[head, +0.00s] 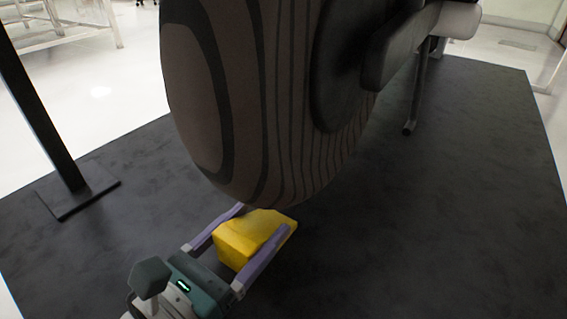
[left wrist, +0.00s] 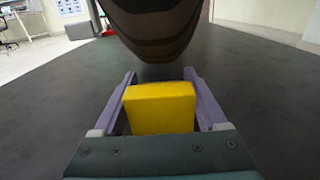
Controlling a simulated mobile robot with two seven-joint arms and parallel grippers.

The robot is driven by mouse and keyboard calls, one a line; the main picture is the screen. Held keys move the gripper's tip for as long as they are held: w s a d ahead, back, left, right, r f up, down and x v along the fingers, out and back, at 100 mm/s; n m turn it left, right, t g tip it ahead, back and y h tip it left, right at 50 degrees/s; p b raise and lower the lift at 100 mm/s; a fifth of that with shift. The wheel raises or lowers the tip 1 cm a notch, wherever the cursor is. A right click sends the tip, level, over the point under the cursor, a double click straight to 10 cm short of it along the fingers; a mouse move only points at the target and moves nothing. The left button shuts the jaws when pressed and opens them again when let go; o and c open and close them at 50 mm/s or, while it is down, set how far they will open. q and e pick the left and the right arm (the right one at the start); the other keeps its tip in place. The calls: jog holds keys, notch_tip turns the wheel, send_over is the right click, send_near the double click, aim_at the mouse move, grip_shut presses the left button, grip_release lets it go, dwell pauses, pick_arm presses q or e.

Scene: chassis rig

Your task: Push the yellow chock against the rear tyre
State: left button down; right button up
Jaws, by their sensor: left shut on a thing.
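The yellow chock (head: 250,236) sits on the dark mat at the foot of the big rear tyre (head: 250,100). My left gripper (head: 262,232) is shut on the chock, with one purple finger along each side of it. In the left wrist view the chock (left wrist: 160,108) fills most of the space between the fingers of my left gripper (left wrist: 162,90), and the tyre (left wrist: 155,30) stands just beyond. The chock's far end is close under the tyre's curve; I cannot tell whether they touch. My right gripper is not in view.
The dark mat (head: 460,190) is clear to the right of the tyre. A black post with a flat foot (head: 75,195) stands at the left. A thin stand leg (head: 415,100) rests on the mat behind the tyre. Pale floor lies beyond the mat.

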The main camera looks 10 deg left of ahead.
pick_arm(q)
jog(key=shift+w+d, duration=0.2)
jog(key=shift+w, duration=0.15)
grip_release()
jog(key=shift+f, duration=0.1)
jog(key=shift+a, duration=0.1)
jog(key=p+v, duration=0.2)
jog(key=v, duration=0.7)
jog(key=shift+s+p, duration=0.2)
jog(key=shift+p, duration=0.15)
jog(key=shift+v, duration=1.3)
jog(key=shift+r+p+v, duration=0.15)
jog(key=shift+r+v, duration=0.05)
jog(key=shift+v, duration=1.15)
jog(key=shift+r+p+v, duration=0.1)
jog(key=shift+r+v, duration=0.1)
jog(key=shift+v, duration=1.1)
jog(key=shift+r+p+v, duration=0.15)
jog(key=shift+r+v, duration=0.05)
jog(key=shift+v, duration=1.15)
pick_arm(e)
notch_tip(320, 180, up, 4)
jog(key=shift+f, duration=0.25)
pick_arm(q)
jog(key=shift+r, duration=0.1)
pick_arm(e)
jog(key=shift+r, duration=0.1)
